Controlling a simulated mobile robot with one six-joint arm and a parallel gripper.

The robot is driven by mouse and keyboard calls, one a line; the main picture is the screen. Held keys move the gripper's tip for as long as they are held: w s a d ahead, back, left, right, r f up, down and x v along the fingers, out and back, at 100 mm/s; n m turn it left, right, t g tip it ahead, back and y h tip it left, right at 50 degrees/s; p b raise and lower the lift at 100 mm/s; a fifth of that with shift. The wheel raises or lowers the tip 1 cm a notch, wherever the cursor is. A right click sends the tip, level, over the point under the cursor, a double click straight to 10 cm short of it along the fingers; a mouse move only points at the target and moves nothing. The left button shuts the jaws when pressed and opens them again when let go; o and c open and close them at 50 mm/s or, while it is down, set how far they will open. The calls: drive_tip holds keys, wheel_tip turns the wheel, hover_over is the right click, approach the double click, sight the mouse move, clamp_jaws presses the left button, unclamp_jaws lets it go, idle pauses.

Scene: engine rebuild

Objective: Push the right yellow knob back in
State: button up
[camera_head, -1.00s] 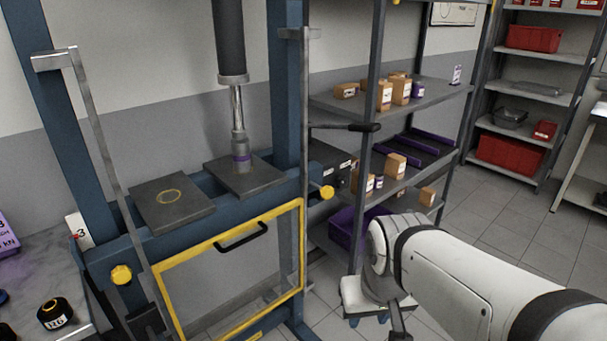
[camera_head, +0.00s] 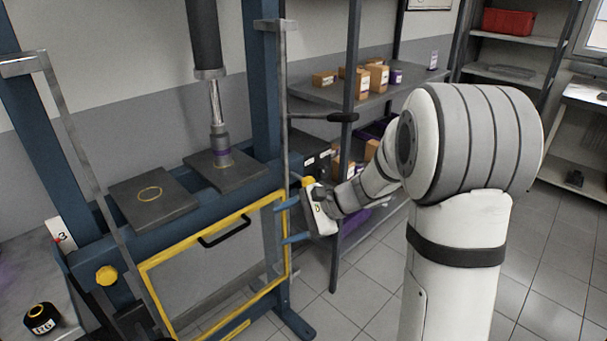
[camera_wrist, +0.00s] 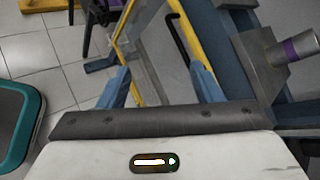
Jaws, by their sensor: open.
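The blue press frame (camera_head: 130,238) carries a yellow-edged guard (camera_head: 205,248) with a black handle (camera_head: 225,232). The left yellow knob (camera_head: 106,275) sits at the guard's left. A small yellow patch at the right knob (camera_head: 308,181) shows just above my gripper's body; the rest of it is hidden, and I cannot tell how far out it sits. My gripper (camera_head: 287,221) is open and empty at the guard's right edge, its blue fingers pointing left, below the knob. In the wrist view my gripper's fingers (camera_wrist: 161,82) are spread, with the yellow guard edge (camera_wrist: 185,35) beyond; no knob shows there.
A grey upright bar (camera_head: 280,110) and a black-gripped lever (camera_head: 335,117) stand above my gripper. Dark plates (camera_head: 150,200) lie on the press bed under the ram (camera_head: 217,125). Shelves with boxes (camera_head: 377,77) stand behind. Floor (camera_head: 345,300) before them is clear.

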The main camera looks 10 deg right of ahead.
drive_tip(key=w+d+f+m+t+y+p, duration=0.1)
drive_tip(key=w+d+f+m+t, duration=0.1)
drive_tip(key=w+d+m+t, duration=0.3)
drive_tip(key=w+d+f+m+t+y, duration=0.1)
drive_tip(key=w+m, duration=0.2)
drive_tip(key=w, duration=0.5)
drive_tip(key=m+t+h, duration=0.3)
drive_tip(key=m+t, duration=0.3)
approach(295, 176)
drive_tip(key=w, duration=0.1)
drive_tip(key=w+a+p, duration=0.1)
drive_tip(key=w+p, duration=0.1)
drive_tip(key=w, duration=0.1)
drive_tip(key=shift+a+f, duration=0.25)
drive_tip(key=shift+c, duration=0.2)
